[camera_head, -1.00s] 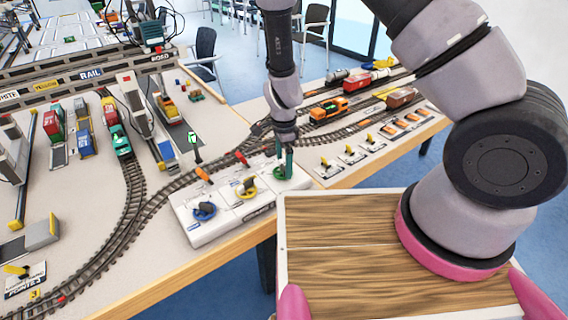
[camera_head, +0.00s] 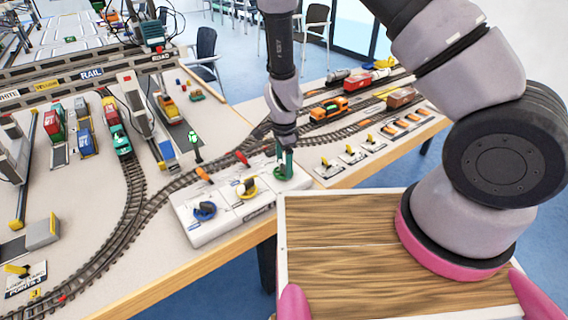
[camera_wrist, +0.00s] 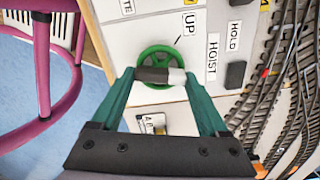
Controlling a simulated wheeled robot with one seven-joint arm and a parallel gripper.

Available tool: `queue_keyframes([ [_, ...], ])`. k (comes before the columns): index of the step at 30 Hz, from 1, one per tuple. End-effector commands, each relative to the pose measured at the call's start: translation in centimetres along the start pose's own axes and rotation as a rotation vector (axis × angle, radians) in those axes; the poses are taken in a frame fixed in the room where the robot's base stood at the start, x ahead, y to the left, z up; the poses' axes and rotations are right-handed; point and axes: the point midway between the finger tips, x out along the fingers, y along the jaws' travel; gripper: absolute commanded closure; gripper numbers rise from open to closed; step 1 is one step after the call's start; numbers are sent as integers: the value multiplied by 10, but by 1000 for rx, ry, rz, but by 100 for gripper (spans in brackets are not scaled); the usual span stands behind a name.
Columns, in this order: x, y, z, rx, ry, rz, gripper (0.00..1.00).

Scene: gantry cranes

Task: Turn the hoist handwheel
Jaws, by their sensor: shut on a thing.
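The green hoist handwheel (camera_wrist: 160,60) sits on the white control panel (camera_wrist: 115,35), beside labels reading UP, HOIST and HOLD in the wrist view. A dark and light grey bar lies across the wheel, between my fingertips. My gripper (camera_wrist: 160,77) is shut on the handwheel, with one green finger on each side of it. In the head view my gripper (camera_head: 285,163) points down at the right end of the panel (camera_head: 222,224). There it hides most of the green wheel. A blue handwheel (camera_head: 204,211) and a yellow handwheel (camera_head: 247,189) stand to its left.
Model railway tracks (camera_head: 135,205) curve behind and left of the panel. A red lever (camera_head: 242,158) stands just behind it. More switches (camera_head: 350,150) line the table edge to the right. My wooden-topped base is in front.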

Motion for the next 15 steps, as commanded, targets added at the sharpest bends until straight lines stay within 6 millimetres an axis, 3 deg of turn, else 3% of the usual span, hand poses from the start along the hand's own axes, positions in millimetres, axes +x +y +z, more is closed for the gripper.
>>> queue_keyframes([
  [15, -1, -2, 0, -428, -1, -2, 78],
])
